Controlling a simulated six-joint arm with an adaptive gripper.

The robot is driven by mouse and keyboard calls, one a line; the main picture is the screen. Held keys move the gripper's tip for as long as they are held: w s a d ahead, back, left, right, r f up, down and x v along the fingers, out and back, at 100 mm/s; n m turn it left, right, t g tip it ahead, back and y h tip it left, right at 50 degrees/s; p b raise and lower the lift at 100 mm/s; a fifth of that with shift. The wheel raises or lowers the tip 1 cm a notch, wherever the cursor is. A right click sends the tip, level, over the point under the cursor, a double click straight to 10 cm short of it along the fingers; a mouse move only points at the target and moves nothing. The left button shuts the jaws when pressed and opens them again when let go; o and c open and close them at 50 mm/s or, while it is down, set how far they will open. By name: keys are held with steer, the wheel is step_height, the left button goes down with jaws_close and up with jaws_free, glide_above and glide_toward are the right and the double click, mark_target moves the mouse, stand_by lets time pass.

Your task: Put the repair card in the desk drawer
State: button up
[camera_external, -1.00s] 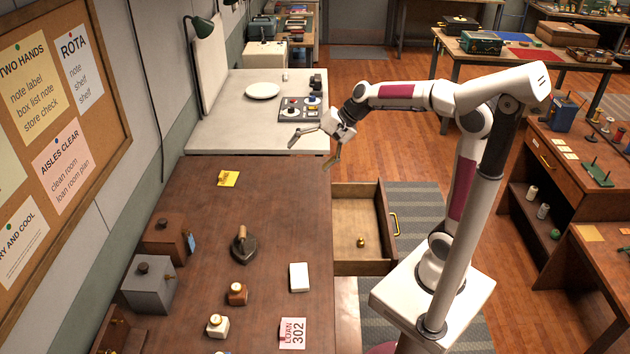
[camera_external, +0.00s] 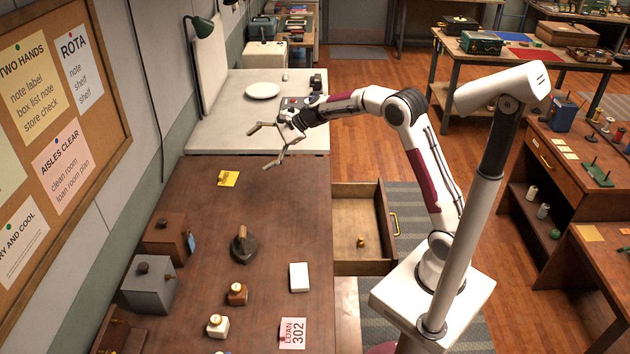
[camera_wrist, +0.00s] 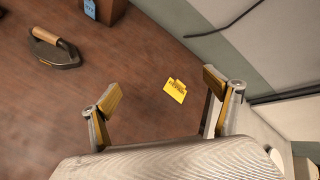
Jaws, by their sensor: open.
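The repair card (camera_external: 228,178) is a small yellow card lying flat on the brown desk (camera_external: 200,220), near its far end. It also shows in the wrist view (camera_wrist: 175,91), with dark print, between and beyond my fingers. My gripper (camera_external: 258,148) is open and empty, in the air above the desk's far end, to the right of the card and apart from it. The fingers also show wide apart in the wrist view (camera_wrist: 162,88). The desk drawer (camera_external: 347,267) is pulled open at the desk's right side. A small brass object (camera_external: 361,242) lies inside it.
A pale bench (camera_external: 225,130) with a plate (camera_external: 262,91) adjoins the far end.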

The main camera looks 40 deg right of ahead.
steer(key=w+f+m+t, duration=0.1)
steer(key=w+f+m, duration=0.4)
steer(key=w+f, duration=0.35)
steer(key=m+t, duration=0.2)
steer(key=m, duration=0.4)
glide_toward(224, 175)
steer(key=shift+w+a+f, duration=0.25)
steer(key=shift+w+a, duration=0.05)
steer(key=shift+a, duration=0.25)
steer(key=shift+x, duration=1.3)
steer(key=shift+w+a, duration=0.1)
steer(key=shift+a, duration=0.05)
steer(key=shift+x, duration=2.2)
steer(key=shift+w, duration=0.2)
steer(key=shift+f, duration=0.1)
steer(key=c, duration=2)
